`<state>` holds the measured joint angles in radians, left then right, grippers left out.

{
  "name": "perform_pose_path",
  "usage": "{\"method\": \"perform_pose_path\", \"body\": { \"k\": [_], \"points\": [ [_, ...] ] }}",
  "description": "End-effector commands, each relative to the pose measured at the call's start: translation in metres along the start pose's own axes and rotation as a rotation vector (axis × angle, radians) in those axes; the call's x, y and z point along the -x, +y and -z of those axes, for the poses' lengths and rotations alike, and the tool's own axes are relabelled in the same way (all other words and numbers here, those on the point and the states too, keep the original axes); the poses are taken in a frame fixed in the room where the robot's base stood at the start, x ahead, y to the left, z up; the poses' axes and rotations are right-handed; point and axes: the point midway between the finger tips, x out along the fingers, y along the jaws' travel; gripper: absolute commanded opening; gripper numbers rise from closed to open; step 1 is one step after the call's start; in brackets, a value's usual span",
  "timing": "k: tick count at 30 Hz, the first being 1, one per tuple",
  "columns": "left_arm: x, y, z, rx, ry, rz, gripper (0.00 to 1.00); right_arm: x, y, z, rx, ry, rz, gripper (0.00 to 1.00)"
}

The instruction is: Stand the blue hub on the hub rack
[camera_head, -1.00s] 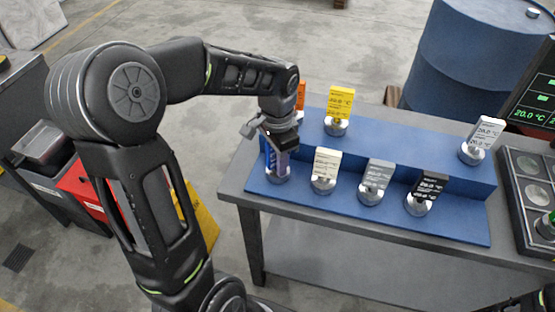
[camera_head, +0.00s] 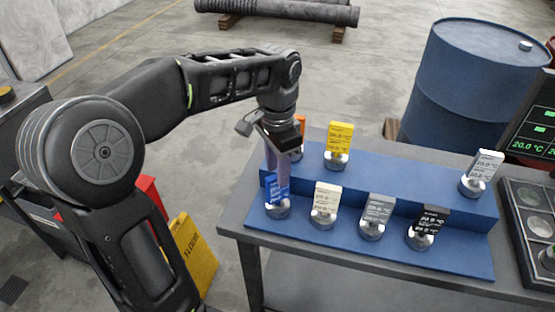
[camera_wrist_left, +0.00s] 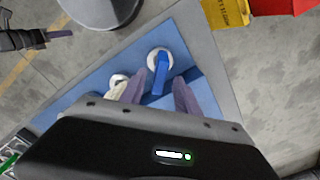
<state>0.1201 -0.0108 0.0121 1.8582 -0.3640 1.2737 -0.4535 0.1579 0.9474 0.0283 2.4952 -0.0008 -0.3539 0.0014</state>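The blue hub (camera_head: 277,188), a blue tag on a round silver base, stands upright at the left end of the front step of the blue hub rack (camera_head: 420,244). It also shows in the left wrist view (camera_wrist_left: 161,72). My left gripper (camera_head: 276,168) is just above it, fingers pointing down.
White (camera_head: 325,202), grey (camera_head: 376,210) and black (camera_head: 428,222) hubs stand along the front step. Orange (camera_head: 300,130), yellow (camera_head: 339,143) and pale (camera_head: 481,172) hubs stand on the back step. A dark tray (camera_head: 527,215) and a display are at right. A blue barrel (camera_head: 470,85) stands behind.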

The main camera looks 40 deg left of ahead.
Motion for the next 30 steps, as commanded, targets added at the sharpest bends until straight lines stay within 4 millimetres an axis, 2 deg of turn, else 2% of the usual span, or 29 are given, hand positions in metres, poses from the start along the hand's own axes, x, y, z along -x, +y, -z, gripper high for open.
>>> {"method": "perform_pose_path", "body": {
  "k": [3,7,30],
  "points": [
    [0.017,0.000,0.001,0.000,0.002,0.001,0.38,0.000,0.000,0.000,0.000,0.000,0.000,0.36],
    [0.024,0.000,0.000,0.000,0.000,0.000,0.38,0.000,0.000,0.000,0.000,0.000,0.000,0.36],
    [0.025,0.000,0.000,0.000,-0.001,0.000,0.38,0.000,0.000,0.000,0.000,0.000,0.000,0.36]
  ]
}}
